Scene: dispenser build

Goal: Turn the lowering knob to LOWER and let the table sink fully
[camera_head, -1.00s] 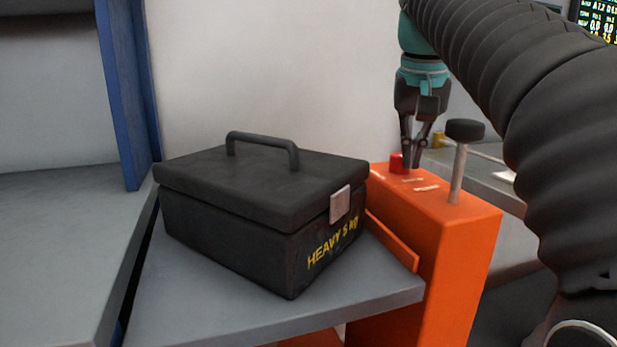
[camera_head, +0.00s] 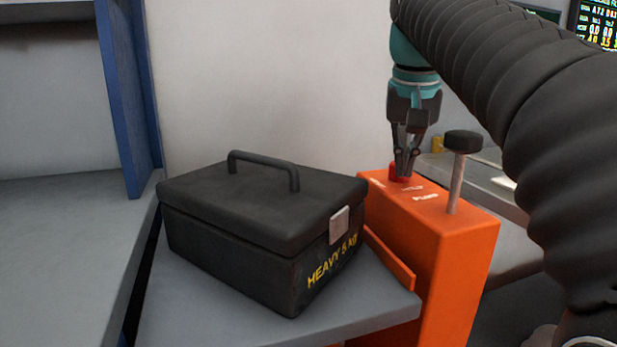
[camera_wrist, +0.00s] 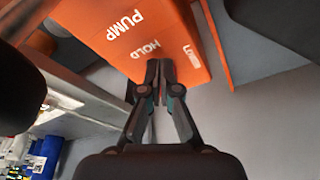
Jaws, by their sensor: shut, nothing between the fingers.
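The small red knob (camera_head: 396,172) sits on top of the orange housing (camera_head: 470,230). My gripper (camera_head: 404,172) points down with its fingers together, directly at the knob and partly covering it. Whether they touch cannot be told. In the wrist view the closed fingertips (camera_wrist: 158,66) are beside the HOLD and LOWER lettering, and the knob is hidden. The grey lift table (camera_head: 345,322) lies left of the housing and carries a black box (camera_head: 260,215) marked HEAVY 5 KG.
A black-topped pump lever (camera_head: 462,142) stands upright on the housing, close to the right of my gripper. A grey shelf (camera_head: 60,250) with a blue post (camera_head: 130,100) is at the left. A pale panel (camera_head: 270,80) stands behind the box.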

